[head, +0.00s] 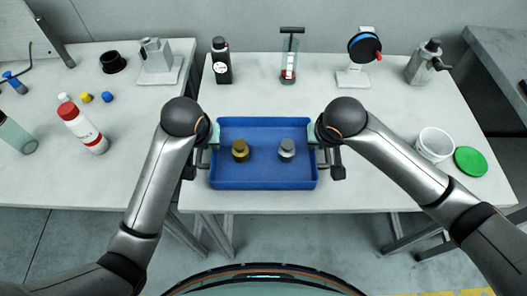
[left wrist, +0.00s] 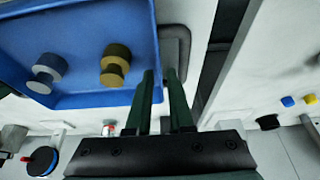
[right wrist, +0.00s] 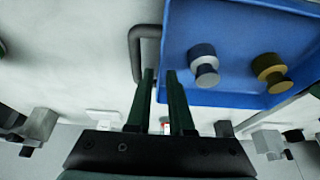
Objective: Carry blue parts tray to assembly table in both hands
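The blue parts tray (head: 265,183) is level at the front middle of a white table, holding a brass knobbed part (head: 240,150) and a grey one (head: 287,149). A grey handle projects from each short side. My left gripper (head: 213,134) is at the tray's left side; in the left wrist view its open fingers (left wrist: 160,74) reach the tray edge and the left handle (left wrist: 176,42). My right gripper (head: 319,131) is at the right side; its fingers (right wrist: 160,74) are apart beside the right handle (right wrist: 135,50). Whether the fingertips touch the tray is unclear.
A white tub (head: 434,145) and green lid (head: 470,161) lie right. Another table with a red-capped bottle (head: 84,129) adjoins left.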

